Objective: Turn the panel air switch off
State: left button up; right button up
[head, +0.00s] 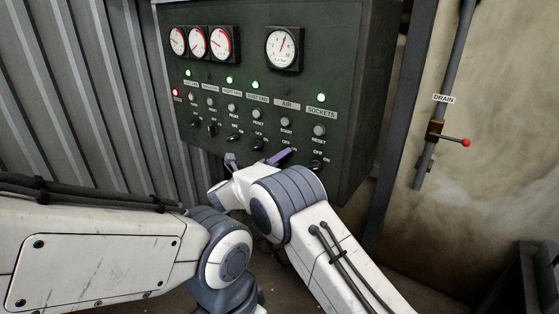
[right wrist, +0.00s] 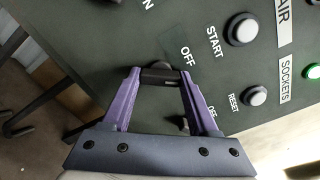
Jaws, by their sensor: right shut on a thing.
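The dark green control panel (head: 354,60) stands upright in the middle of the head view. Its AIR label (head: 287,104) and the pale round start button (head: 286,122) are above the air switch. In the right wrist view the air switch (right wrist: 160,77) is a black handle beside the word OFF. My right gripper (right wrist: 161,75) is shut on this handle, with a purple finger at each end of it. In the head view my right gripper (head: 279,157) is at the panel's lower edge and hides most of the switch. My left gripper is out of view.
Other black switches line the panel's lower part, with the sockets switch (head: 317,165) close on the right. Gauges (head: 283,48) and green lamps (head: 321,97) are above. A drain pipe with a red-knobbed valve (head: 436,131) is at the right. My left arm fills the lower left.

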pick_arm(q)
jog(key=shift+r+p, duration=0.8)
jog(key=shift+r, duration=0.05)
pick_arm(e)
jog(key=shift+a+n, duration=0.15)
jog(key=shift+n, duration=3.25)
jog(key=o, duration=1.4)
jog(key=shift+s, duration=0.15)
